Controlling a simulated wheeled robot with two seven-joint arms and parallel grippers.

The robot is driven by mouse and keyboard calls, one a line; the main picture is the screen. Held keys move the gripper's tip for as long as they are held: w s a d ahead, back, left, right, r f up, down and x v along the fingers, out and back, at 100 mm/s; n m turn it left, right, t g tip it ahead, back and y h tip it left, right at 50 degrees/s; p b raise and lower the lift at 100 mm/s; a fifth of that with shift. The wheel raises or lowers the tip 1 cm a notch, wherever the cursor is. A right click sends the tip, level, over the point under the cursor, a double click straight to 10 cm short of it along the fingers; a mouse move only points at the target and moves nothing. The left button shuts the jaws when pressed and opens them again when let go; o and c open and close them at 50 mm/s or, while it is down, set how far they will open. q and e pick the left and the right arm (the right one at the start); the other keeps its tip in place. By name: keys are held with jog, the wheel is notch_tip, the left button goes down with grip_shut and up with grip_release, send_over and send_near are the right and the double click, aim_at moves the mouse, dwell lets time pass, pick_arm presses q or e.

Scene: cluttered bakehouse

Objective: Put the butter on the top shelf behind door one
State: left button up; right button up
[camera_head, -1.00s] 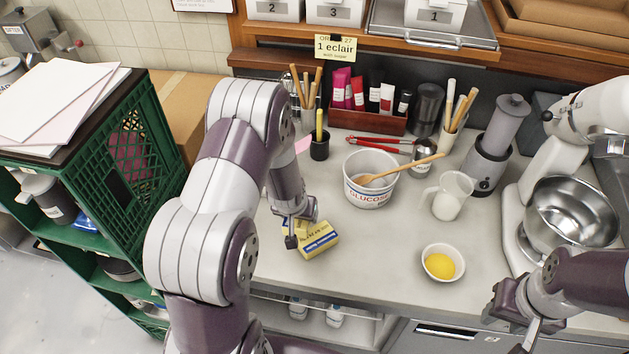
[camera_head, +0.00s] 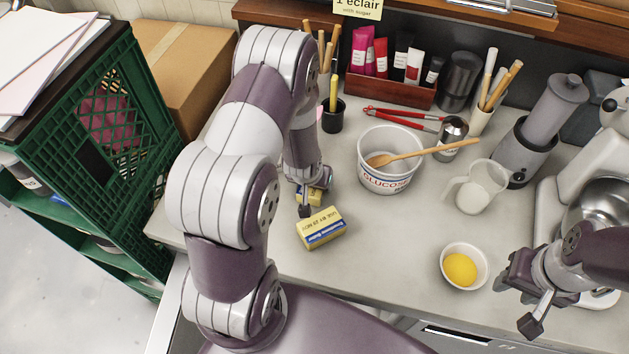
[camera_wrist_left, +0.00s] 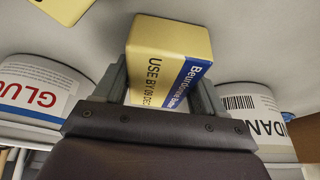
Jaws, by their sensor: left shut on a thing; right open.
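My left gripper (camera_head: 308,198) is shut on a yellow butter block (camera_head: 313,193), mostly hidden by the fingers in the head view. The left wrist view shows this butter (camera_wrist_left: 168,55) between the jaws, with a blue band and "USE BY" print. A second yellow and blue butter block (camera_head: 321,229) lies on the counter just in front of the gripper. Whether the held block touches the counter is unclear. My right gripper (camera_head: 527,300) is open and empty at the lower right, over the counter's front part. Door one and its top shelf are not identifiable.
The glucose tub (camera_head: 389,178) with a wooden spoon stands right of my left gripper. A jug (camera_head: 478,190), a bowl with yellow contents (camera_head: 462,268) and a mixer stand further right. A green crate (camera_head: 95,130) is at the left. The counter's front middle is clear.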

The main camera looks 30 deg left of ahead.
pick_arm(q)
jog(key=shift+s+f, duration=0.15)
jog(key=o, duration=1.2)
jog(key=shift+s, duration=0.1)
jog(key=shift+o, duration=0.2)
